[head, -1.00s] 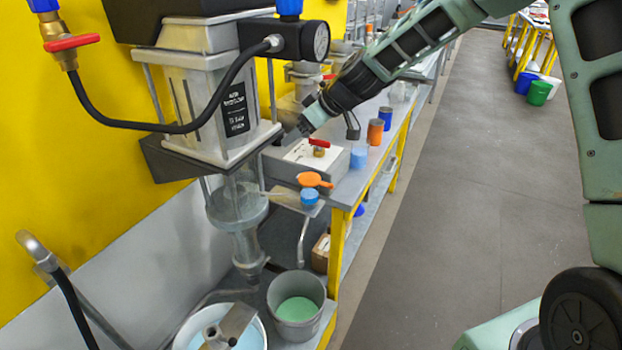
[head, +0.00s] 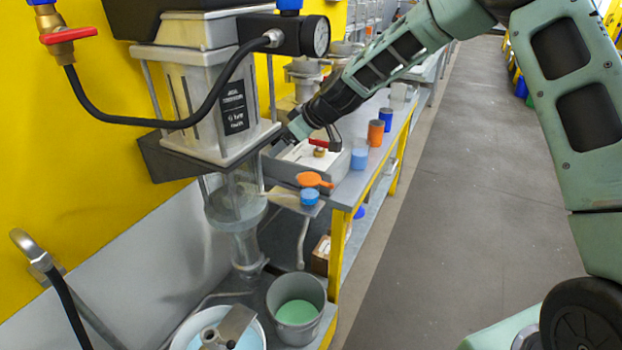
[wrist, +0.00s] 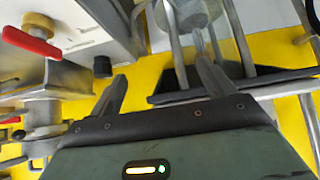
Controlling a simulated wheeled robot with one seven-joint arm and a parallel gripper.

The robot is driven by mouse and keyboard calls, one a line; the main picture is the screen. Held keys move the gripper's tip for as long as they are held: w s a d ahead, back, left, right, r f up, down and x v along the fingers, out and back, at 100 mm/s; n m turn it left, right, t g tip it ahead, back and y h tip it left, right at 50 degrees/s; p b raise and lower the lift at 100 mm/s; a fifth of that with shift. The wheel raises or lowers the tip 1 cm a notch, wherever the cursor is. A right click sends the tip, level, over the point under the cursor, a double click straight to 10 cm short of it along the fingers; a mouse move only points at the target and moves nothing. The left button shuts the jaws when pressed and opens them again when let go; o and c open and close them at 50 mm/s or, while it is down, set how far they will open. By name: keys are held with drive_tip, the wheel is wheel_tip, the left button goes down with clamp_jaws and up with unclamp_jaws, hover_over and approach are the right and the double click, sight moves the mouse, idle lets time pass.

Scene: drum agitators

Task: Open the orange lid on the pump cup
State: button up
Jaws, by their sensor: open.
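An orange lid-like piece (head: 314,180) lies at the near end of the bench in the head view, just above a small blue cup (head: 310,196). I cannot tell whether it is fixed to a cup. My gripper (wrist: 160,78) is open and empty in the wrist view, its two fingers apart with yellow wall behind. In the head view my gripper is behind and above the orange piece, beside the press, with its fingertips largely hidden. The orange piece cannot be made out in the wrist view.
A grey press (head: 215,100) with a clear cylinder stands left of my gripper. A grey box with a red valve handle (head: 319,143) lies under my wrist. Orange (head: 376,133) and blue (head: 360,157) cups stand farther right. A grey bucket (head: 297,312) holds green liquid below. The right floor is clear.

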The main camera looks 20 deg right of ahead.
drive_tip(key=b, duration=0.7)
approach(316, 181)
drive_tip(key=s+d+r, duration=0.3)
drive_tip(key=shift+w+d+f, duration=0.1)
drive_tip(key=shift+d+f, duration=0.05)
drive_tip(key=shift+f, duration=0.1)
wheel_tip(316, 181, down, 6)
drive_tip(key=w+a+b, duration=0.2)
drive_tip(key=b, duration=0.2)
drive_tip(key=b+x, duration=0.2)
drive_tip(key=x, duration=0.2)
drive_tip(key=shift+w+a+f+b, duration=0.15)
drive_tip(key=shift+b, duration=0.25)
